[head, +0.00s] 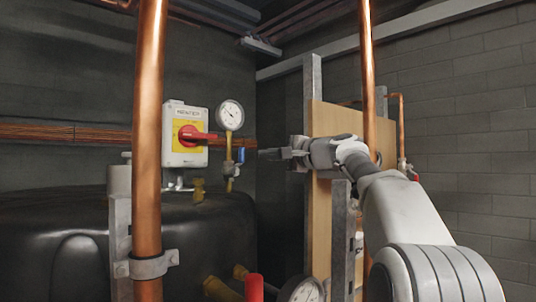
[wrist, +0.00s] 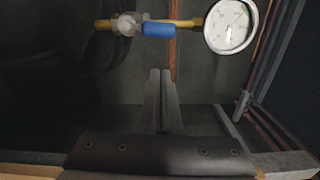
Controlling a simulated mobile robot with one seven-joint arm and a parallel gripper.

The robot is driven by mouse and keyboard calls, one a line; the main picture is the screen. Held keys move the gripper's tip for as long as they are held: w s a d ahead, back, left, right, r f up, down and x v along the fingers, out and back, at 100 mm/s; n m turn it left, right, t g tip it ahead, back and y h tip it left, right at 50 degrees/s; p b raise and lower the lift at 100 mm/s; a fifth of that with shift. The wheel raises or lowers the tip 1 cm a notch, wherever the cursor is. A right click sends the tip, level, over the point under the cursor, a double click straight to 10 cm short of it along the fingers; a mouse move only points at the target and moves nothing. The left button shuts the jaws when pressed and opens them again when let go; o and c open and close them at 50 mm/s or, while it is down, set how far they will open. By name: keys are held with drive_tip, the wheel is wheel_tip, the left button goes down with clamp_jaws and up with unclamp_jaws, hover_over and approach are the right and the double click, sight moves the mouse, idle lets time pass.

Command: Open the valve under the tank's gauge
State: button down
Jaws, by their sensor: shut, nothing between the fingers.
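The round white gauge (head: 230,114) stands on a thin brass pipe above the black tank (head: 190,240). Below it on that pipe is the small valve, with a blue handle (head: 241,155). In the wrist view the gauge (wrist: 230,27) is at the top right and the blue handle (wrist: 158,29) lies along the brass pipe, between the valve body (wrist: 127,24) and the gauge. My gripper (head: 262,153) is just right of the blue handle in the head view. Its fingers (wrist: 162,74) are shut together and empty, apart from the handle in the wrist view.
A yellow and grey switch box (head: 185,135) with a red handle is left of the gauge. A thick copper pipe (head: 150,130) rises in front of the tank. A wooden board (head: 322,220) and another copper pipe (head: 368,80) stand beside my arm.

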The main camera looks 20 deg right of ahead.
drive_tip(key=b+v, duration=0.3)
drive_tip(key=v, duration=0.7)
drive_tip(key=shift+d, duration=0.25)
